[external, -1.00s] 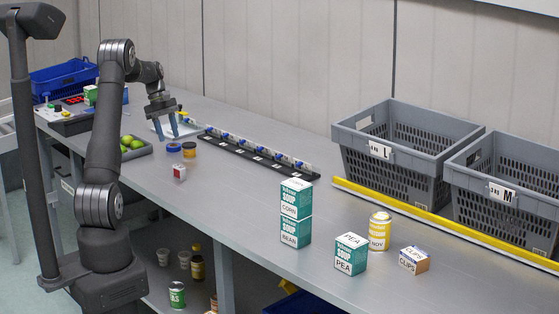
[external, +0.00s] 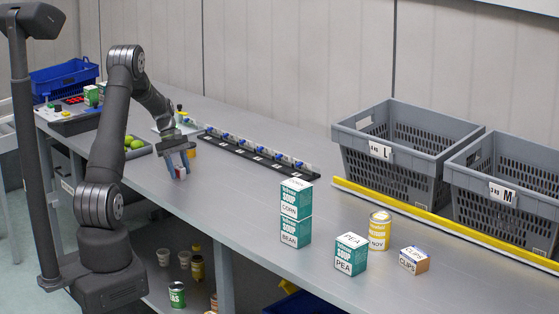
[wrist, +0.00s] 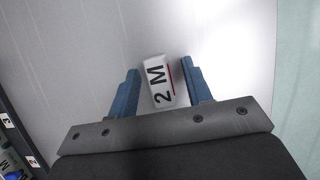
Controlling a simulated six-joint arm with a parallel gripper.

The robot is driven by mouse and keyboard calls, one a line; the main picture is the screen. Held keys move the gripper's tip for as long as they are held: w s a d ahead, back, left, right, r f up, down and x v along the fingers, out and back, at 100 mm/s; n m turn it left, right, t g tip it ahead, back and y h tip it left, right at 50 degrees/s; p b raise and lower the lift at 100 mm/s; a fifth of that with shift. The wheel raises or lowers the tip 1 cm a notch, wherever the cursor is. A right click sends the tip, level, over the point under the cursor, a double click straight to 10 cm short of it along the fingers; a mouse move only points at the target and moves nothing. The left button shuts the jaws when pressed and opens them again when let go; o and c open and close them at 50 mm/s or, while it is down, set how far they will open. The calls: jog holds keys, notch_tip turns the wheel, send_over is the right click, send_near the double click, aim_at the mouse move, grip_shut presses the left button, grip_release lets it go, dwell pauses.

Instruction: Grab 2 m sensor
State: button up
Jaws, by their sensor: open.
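The 2 M sensor is a small white block (wrist: 158,85) with black "2 M" lettering and a red line along its right side, lying on the grey table. My gripper (wrist: 161,82) is open, with one blue finger on each side of the block and a gap showing at the left finger.
A black rack (external: 260,153) holding several blue-tipped pieces lies behind my gripper. A tray with green fruit (external: 134,145) is to the left. Soup boxes (external: 296,213), a yellow can (external: 379,231) and grey totes (external: 400,150) stand to the right. The table between is clear.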

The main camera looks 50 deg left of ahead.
grip_shut()
jog(key=shift+r, duration=0.1)
